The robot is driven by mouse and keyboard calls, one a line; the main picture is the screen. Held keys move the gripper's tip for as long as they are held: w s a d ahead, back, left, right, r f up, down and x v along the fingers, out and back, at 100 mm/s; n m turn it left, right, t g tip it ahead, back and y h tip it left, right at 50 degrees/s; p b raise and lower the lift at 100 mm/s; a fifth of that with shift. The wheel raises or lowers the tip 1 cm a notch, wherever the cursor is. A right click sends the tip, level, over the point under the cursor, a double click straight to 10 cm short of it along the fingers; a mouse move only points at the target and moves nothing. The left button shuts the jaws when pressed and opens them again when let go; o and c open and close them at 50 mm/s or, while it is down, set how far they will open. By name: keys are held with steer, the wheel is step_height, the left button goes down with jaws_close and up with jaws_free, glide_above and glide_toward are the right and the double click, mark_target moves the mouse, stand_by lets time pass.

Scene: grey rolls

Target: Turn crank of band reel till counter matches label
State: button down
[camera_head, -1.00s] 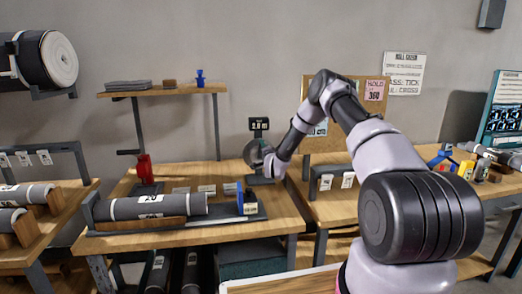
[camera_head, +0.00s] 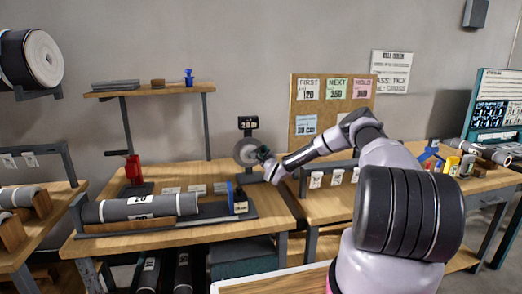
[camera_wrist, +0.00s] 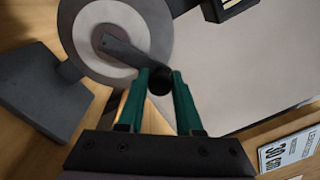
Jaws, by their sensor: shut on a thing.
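The band reel (camera_head: 245,152) is a grey disc on a stand at the back right of the left bench. Its small black counter (camera_head: 248,123) sits above it; the digits are too small to read. In the wrist view the reel (camera_wrist: 72,22) has a pale hub with a grey crank arm (camera_wrist: 125,52) pointing to the lower right. My gripper (camera_wrist: 160,85) is shut on the dark round crank knob (camera_wrist: 160,80) at the arm's end, between green fingers. In the head view my gripper (camera_head: 267,158) is at the reel's right side.
A grey roll (camera_head: 110,211) lies in a cradle in front of the reel, near a blue plate (camera_head: 230,195). A red clamp-like tool (camera_head: 133,170) stands at left. A corkboard (camera_head: 335,90) with several number cards hangs behind my arm.

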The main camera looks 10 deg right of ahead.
steer(key=shift+d+f+m, duration=0.2)
steer(key=shift+f+m, duration=0.4)
steer(key=shift+m, duration=0.45)
steer(key=shift+d+f+m, duration=0.2)
steer(key=shift+f+m, duration=0.35)
steer(key=shift+m, duration=0.45)
steer(key=shift+d+f+m, duration=0.2)
steer(key=shift+f+m, duration=0.4)
steer(key=shift+m, duration=0.45)
steer(key=c, duration=0.6)
jaws_free()
steer(key=shift+s+a, duration=0.1)
steer(key=shift+s, duration=0.05)
steer(key=s, duration=1)
steer(key=shift+s+a+f, duration=0.15)
steer(key=shift+s+a, duration=0.1)
steer(key=shift+s, duration=0.05)
